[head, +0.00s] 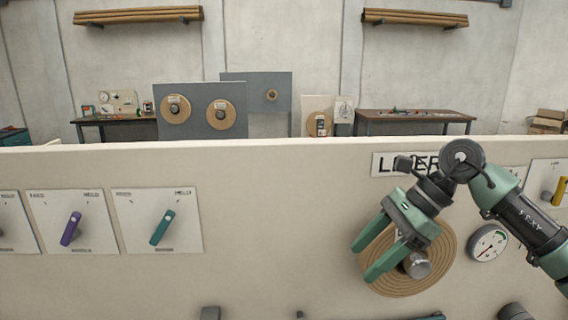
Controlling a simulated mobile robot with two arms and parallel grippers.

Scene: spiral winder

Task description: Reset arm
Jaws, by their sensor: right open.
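My right gripper (372,248) has green fingers, spread apart and empty. It hangs in front of a round tan wooden disc (437,268) on the cream panel (270,225). A metal knob (417,265) sticks out from the disc, just right of the fingers; I cannot tell whether they touch it. My right arm comes in from the right and partly covers a sign (384,165) above the disc. My left gripper is not in view.
A purple lever (71,229) and a teal lever (162,228) sit on white plates at the panel's left. A gauge (488,244) and a yellow handle (559,191) are at the right. Workbenches (415,116) and boards with discs stand behind the panel. The panel's middle is clear.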

